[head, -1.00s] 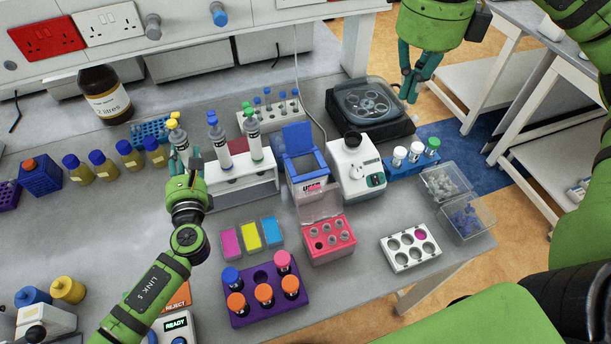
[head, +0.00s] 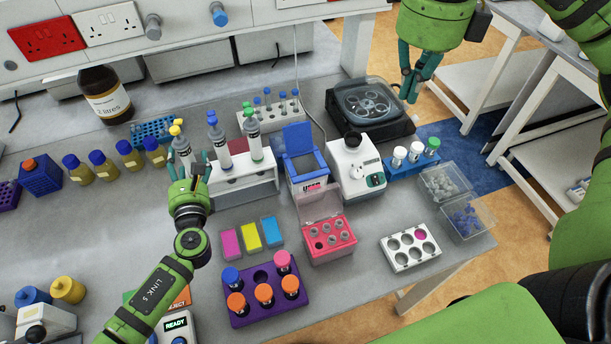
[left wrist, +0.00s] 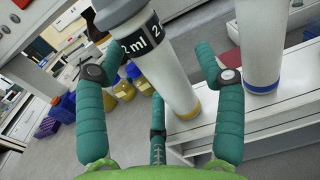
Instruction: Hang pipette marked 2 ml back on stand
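A blue pipette (head: 217,140) and a green one (head: 252,135) hang on the stand to the right. My right gripper (head: 411,92) is away beyond the bench; its opening is unclear.
Yellow bottles with blue caps (head: 127,152) and a blue rack (head: 152,130) stand left of and behind the left gripper. A blue box (head: 303,160) is right of the stand. Coloured boxes (head: 251,235) lie in front.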

